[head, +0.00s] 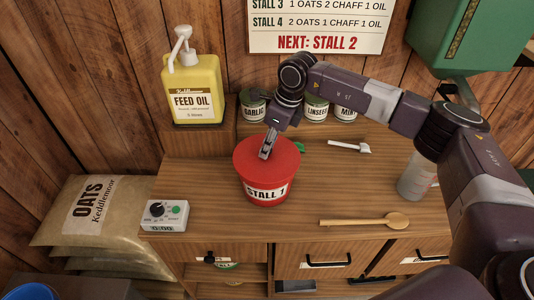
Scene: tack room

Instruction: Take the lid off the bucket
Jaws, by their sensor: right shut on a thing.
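The red bucket (266,192) labelled "STALL 1" stands upright on the wooden counter. Its red lid (286,158) sits on top and covers the opening. My right gripper (265,154) reaches down from above and is shut on the lid near its middle. The gripped part of the lid is hidden by the fingers. I cannot tell whether the lid is raised at all from the rim. My left gripper is not in view.
A yellow feed oil pump bottle (192,92) stands on a raised block at back left. Labelled tins (315,110) stand behind the bucket. A timer (165,215), a wooden spoon (365,220), a white scoop (350,146) and a clear measuring cup (417,180) lie around it. Counter right of the bucket is partly clear.

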